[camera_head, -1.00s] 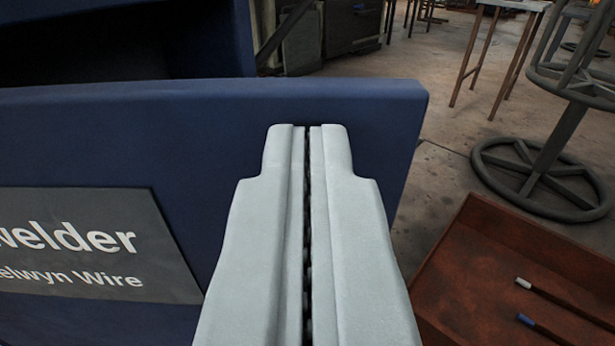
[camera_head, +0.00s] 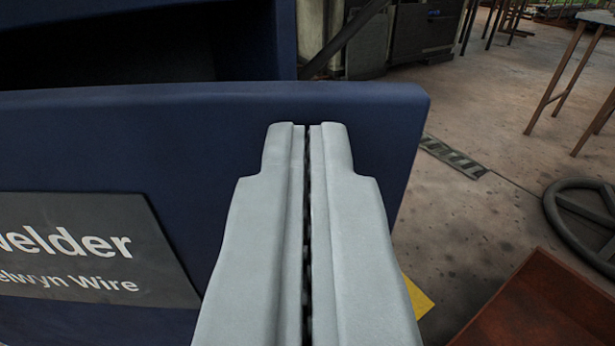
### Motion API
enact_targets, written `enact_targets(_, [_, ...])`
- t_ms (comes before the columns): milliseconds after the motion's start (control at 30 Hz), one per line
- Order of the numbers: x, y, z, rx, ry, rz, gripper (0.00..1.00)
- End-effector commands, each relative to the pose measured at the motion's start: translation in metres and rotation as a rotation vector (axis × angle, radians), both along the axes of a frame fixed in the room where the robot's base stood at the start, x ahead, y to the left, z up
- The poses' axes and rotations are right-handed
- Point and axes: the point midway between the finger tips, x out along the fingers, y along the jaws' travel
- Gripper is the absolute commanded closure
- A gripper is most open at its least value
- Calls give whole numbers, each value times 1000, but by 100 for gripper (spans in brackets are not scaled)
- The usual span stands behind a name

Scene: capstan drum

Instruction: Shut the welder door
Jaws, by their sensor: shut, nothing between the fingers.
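The welder door (camera_head: 220,140) is a dark blue panel across the left and middle of the view. A grey label (camera_head: 85,248) on it shows part of the words "welder" and "Selwyn Wire". Behind its top edge is the dark blue welder cabinet (camera_head: 285,40) with a dark opening, so the door stands ajar. My gripper (camera_head: 307,130) is shut and empty, its fingertips in front of the right part of the door's face. I cannot tell whether the tips touch the door. The door's lower part is hidden by my gripper and the frame edge.
A rust-brown tray (camera_head: 545,305) is at the lower right, with a dark wheel-shaped base (camera_head: 575,210) behind it. Table legs (camera_head: 555,85) stand at the upper right. Concrete floor (camera_head: 480,140) is open right of the door. A yellow patch (camera_head: 417,298) lies by my gripper.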

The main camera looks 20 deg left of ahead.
Motion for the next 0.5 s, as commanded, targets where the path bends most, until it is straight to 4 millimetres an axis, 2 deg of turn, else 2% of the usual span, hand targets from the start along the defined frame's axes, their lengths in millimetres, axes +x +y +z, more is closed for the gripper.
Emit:
enact_targets(33, [15, 3, -2, -2, -1, 39, 100])
enact_targets(200, [59, 20, -2, -2, -1, 185, 100])
enact_targets(500, [121, 58, -1, -1, -1, 408, 100])
